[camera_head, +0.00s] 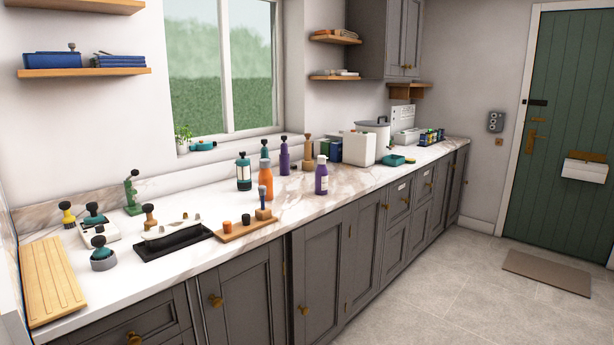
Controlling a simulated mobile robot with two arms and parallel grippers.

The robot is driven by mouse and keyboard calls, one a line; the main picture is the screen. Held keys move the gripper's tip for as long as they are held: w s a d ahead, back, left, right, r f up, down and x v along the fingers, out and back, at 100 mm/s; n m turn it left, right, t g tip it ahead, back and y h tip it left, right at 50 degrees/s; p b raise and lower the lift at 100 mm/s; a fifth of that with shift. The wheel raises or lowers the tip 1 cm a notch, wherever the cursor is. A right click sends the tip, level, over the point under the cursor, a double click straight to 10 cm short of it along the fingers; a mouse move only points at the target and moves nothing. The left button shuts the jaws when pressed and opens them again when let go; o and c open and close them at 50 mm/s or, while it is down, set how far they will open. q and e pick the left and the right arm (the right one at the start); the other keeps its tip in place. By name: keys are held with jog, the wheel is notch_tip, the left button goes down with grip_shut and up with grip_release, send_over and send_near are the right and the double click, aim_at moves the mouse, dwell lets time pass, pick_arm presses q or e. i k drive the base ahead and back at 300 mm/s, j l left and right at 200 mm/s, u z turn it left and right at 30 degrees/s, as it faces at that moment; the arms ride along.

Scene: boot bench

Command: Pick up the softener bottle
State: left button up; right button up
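Several bottles stand upright on the marble counter, and I cannot read a label that says which is the softener bottle. A purple bottle with a white cap and pale label (321,182) stands near the front edge. A taller purple bottle with a dark top (284,160) stands behind it to the left. An orange bottle (266,186) stands left of these. A teal and black container (243,175) stands left of the orange bottle. Neither of my grippers is in view.
The counter (345,184) has free room right of the white-capped bottle. A wooden tray (236,233) with small items and a black tray (180,245) lie to the left. White bins (358,149) stand farther back. The floor (450,290) is clear except for a mat (548,272).

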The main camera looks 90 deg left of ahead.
aim_at(321, 174)
jog(key=u, duration=2.7)
jog(key=i+l, duration=1.45)
